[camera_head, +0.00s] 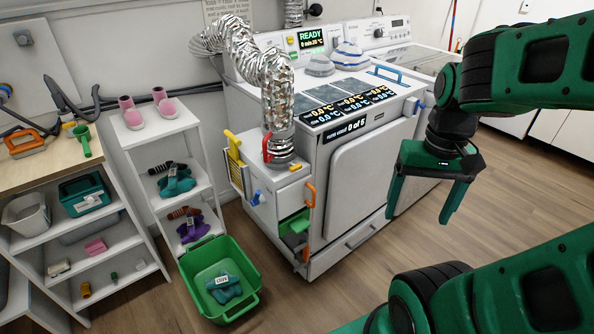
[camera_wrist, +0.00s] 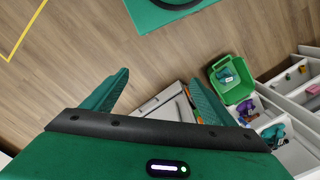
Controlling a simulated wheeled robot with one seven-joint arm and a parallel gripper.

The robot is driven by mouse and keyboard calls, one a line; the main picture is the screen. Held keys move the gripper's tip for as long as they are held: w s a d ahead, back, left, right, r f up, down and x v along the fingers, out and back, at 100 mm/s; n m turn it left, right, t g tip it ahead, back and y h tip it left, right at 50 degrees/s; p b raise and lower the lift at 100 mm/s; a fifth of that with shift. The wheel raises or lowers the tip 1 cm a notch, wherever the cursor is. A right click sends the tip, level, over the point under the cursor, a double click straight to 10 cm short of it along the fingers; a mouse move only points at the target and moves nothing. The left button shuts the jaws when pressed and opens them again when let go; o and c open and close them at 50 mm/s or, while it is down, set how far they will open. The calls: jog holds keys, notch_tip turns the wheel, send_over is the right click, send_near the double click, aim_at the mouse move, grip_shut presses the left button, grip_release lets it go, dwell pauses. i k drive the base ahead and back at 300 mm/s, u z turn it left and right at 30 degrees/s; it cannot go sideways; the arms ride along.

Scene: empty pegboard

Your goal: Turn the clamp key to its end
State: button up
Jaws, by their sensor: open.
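A red key-like lever (camera_head: 267,147) stands upright at the left side of the collar where the silver duct (camera_head: 279,95) meets the machine's side housing; it looks like the clamp key. How far it is turned I cannot tell. My gripper (camera_head: 418,219) hangs to the right of the machine, fingers pointing down, well apart from the key. It is open and empty. In the wrist view my gripper (camera_wrist: 158,76) has its two fingers spread, with floor and part of the machine between and below them. The key is not recognisable in that view.
The white machine (camera_head: 365,175) with a display stands between my gripper and the key. An orange handle (camera_head: 310,195), a blue knob (camera_head: 257,197) and a yellow lever (camera_head: 232,137) are near the duct. A green basket (camera_head: 252,277) and shelves (camera_head: 120,137) stand left. Floor is clear on the right.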

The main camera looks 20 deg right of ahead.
aim_at(293, 168)
jog(key=z, duration=1.8)
jog(key=k, duration=1.15)
jog(key=u, duration=1.6)
jog(key=i, duration=0.5)
